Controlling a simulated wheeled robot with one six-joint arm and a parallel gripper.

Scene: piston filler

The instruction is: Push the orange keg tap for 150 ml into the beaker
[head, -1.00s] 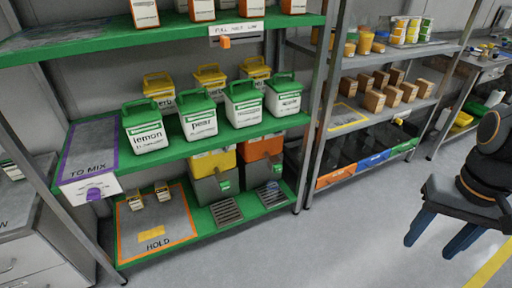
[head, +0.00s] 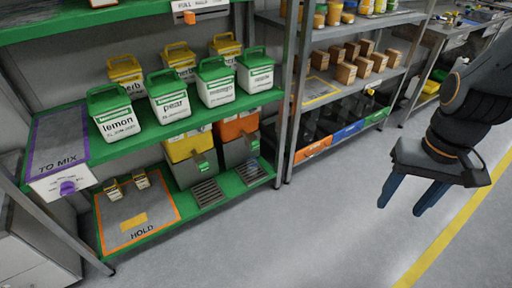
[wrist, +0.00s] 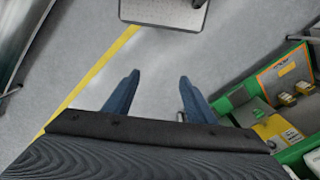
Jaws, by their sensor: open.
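The orange keg (head: 237,127) stands on the lower green shelf, right of a yellow keg (head: 187,146). Each keg has a grey front with a small green part; I cannot make out the tap clearly. A drip grate (head: 251,172) lies before the orange keg. Two small containers with light labels, the left (head: 113,190) and the right (head: 141,180), stand on the HOLD mat (head: 168,213); I cannot tell whether either is the beaker. My gripper (head: 401,207) is open and empty over the floor, well right of the kegs. Its blue fingers show apart in the wrist view (wrist: 160,76).
White tubs with green lids (head: 169,98) and yellow-lidded tubs stand on the shelf above the kegs. A purple-edged TO MIX mat (head: 60,138) is at its left. A second rack (head: 340,90) with boxes stands right. The floor (head: 300,235) in front is clear.

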